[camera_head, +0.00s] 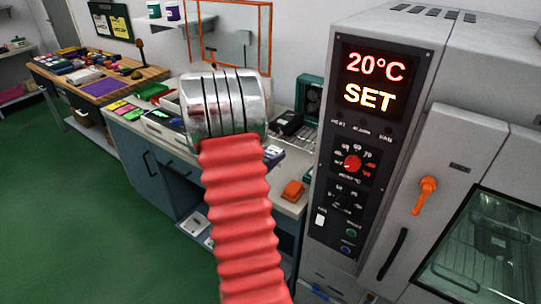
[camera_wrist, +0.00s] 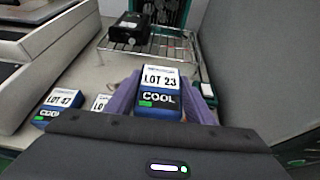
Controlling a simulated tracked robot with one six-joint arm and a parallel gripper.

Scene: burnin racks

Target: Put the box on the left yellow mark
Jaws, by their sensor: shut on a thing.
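A blue box with a white "LOT 23" label (camera_wrist: 160,82) and a green-marked "COOL" front is in the middle of the wrist view. My gripper (camera_wrist: 161,97) has purple fingers on both sides of this box and is shut on it. I cannot tell whether the box touches the counter under it. In the head view my arm hides the gripper and the box. No yellow mark shows in either view.
In the wrist view, a "LOT 47" box (camera_wrist: 58,104) and another labelled box (camera_wrist: 101,102) stand at left. A wire rack (camera_wrist: 150,48) carries a black device (camera_wrist: 129,30) behind. A grey oven cabinet (camera_head: 465,75) stands at right; an orange item (camera_head: 293,191) lies on the counter.

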